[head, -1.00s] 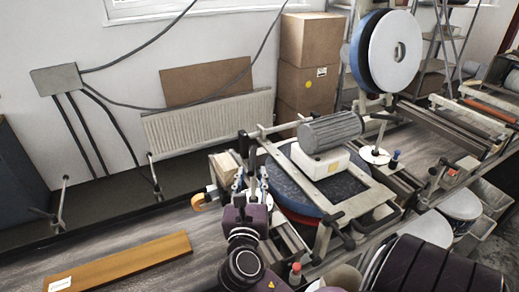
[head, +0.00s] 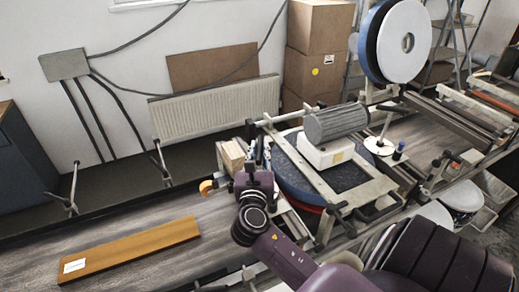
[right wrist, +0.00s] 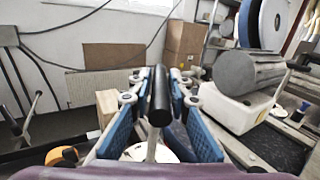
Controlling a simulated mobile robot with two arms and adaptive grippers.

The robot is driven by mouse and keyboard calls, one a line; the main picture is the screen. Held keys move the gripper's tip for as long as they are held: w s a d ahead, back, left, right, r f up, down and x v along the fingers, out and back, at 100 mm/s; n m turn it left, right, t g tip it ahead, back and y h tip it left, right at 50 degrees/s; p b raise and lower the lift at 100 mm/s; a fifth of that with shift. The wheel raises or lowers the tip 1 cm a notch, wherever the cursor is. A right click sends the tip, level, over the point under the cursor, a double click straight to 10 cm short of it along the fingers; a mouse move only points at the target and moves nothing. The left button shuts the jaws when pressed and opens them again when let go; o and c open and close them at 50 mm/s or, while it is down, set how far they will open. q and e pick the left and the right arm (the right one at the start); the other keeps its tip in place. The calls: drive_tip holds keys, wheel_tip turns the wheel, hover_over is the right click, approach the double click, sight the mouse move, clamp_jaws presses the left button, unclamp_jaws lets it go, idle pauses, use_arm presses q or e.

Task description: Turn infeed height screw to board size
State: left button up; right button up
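My right gripper (head: 252,158) is at the near left corner of the machine frame, beside the wooden block. In the right wrist view its blue-padded fingers (right wrist: 160,115) stand apart on both sides of a black upright handle (right wrist: 160,92) on a thin metal rod. Gaps show between handle and pads, so the gripper looks open around it. I take this handle as the infeed height screw's; the gripper mostly hides it in the head view. The brown board (head: 135,247), with a white label, lies flat on the belt to the left. My left gripper is not in view.
The grey motor (head: 335,122) sits on the machine frame to the right. A wooden block (head: 231,156) and an orange round part (head: 206,187) are close to the gripper's left. The belt (head: 150,215) between board and machine is clear.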

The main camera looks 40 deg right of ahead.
clamp_jaws()
